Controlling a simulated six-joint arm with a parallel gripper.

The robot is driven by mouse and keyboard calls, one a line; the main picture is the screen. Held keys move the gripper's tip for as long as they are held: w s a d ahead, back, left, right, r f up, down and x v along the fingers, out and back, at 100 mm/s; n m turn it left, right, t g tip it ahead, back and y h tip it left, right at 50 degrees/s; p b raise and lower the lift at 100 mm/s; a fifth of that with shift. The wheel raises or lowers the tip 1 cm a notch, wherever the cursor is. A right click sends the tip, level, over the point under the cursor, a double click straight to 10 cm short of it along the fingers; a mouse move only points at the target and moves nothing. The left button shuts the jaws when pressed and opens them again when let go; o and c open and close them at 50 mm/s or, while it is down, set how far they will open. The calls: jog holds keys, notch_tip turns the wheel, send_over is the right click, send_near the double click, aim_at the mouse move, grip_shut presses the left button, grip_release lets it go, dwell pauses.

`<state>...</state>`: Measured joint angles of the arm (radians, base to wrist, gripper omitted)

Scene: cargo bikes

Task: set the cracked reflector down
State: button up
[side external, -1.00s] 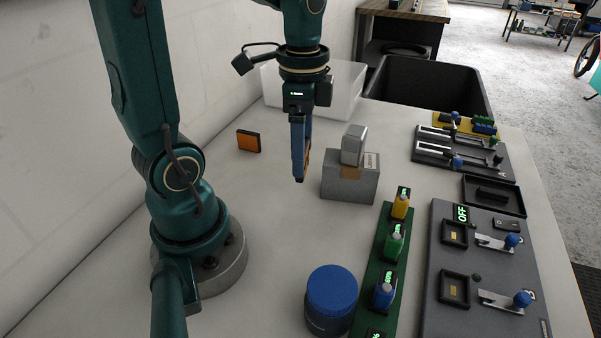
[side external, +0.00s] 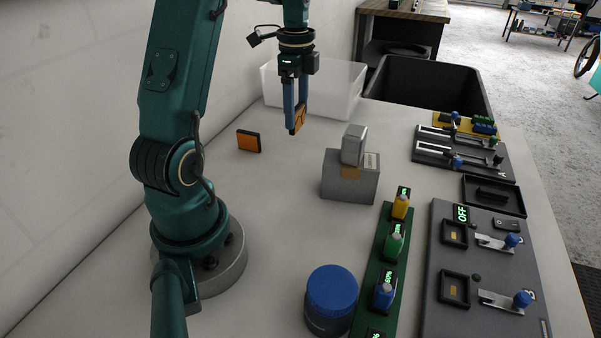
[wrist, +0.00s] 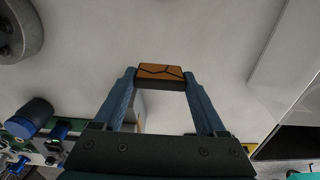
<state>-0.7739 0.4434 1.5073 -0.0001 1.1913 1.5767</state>
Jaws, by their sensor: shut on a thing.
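The cracked reflector (wrist: 160,72) is an orange block with dark crack lines and a dark edge. My gripper (wrist: 160,80) is shut on it, with one blue finger on each side. In the side external view my gripper (side external: 296,122) holds the reflector (side external: 299,119) above the pale bench, in front of the clear bin and behind the grey box. A second orange reflector (side external: 248,141) with a dark edge stands on the bench to the left, near the wall, apart from my gripper.
A clear plastic bin (side external: 338,104) and a large black bin (side external: 425,88) stand at the back. A grey box (side external: 349,184) with a silver block on it stands mid-bench. A blue-lidded jar (side external: 331,300) and boards with switches fill the front right. The bench around the standing reflector is clear.

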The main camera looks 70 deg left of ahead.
notch_tip(320, 180, down, 8)
jog(key=shift+s+a+f, duration=0.1)
jog(key=shift+s+f, duration=0.05)
dwell(0.3)
jog(key=shift+f, duration=0.1)
jog(key=o, duration=1.3)
jog(key=shift+c, duration=0.2)
